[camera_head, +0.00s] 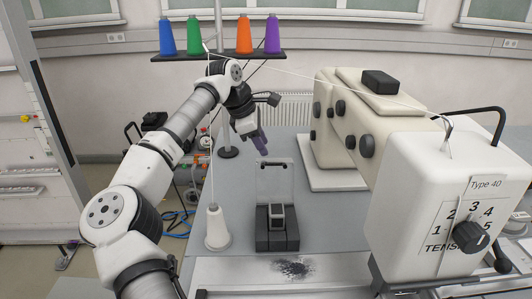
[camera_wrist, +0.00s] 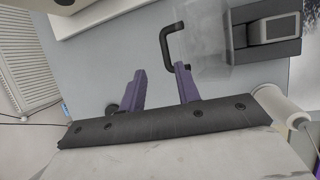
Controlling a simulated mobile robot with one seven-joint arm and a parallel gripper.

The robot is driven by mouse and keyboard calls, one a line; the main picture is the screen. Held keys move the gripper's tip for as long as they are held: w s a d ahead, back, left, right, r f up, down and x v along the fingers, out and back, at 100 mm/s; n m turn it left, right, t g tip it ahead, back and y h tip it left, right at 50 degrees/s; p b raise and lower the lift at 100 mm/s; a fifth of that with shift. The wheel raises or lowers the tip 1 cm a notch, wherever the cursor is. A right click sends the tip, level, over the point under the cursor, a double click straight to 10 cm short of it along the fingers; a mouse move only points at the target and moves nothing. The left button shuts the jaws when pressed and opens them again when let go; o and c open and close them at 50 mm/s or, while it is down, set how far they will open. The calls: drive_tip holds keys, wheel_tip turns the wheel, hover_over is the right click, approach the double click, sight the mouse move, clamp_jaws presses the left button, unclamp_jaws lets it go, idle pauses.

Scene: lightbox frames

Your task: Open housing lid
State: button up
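The housing (camera_head: 277,240) is a dark block with a light grey-framed part, standing on the grey table in front of the sewing machine. A clear lid (camera_head: 274,187) with a black handle (camera_head: 275,164) at its far end extends from the housing's back side. I cannot tell its exact angle. In the wrist view the clear lid (camera_wrist: 204,40) and black handle (camera_wrist: 167,42) lie beyond the fingertips, with the housing (camera_wrist: 266,30) to the right. My gripper (camera_head: 259,142) has purple fingers. In the wrist view my gripper (camera_wrist: 158,80) is open and empty, apart from the handle.
The sewing machine (camera_head: 415,190) fills the right side. A white thread cone (camera_head: 217,230) stands left of the housing, with thread rising from it. A rack (camera_head: 218,57) holds coloured spools above my arm. Dark powder (camera_head: 294,267) lies in front.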

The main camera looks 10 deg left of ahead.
drive_tip(key=v, duration=1)
drive_tip(key=shift+b, duration=0.45)
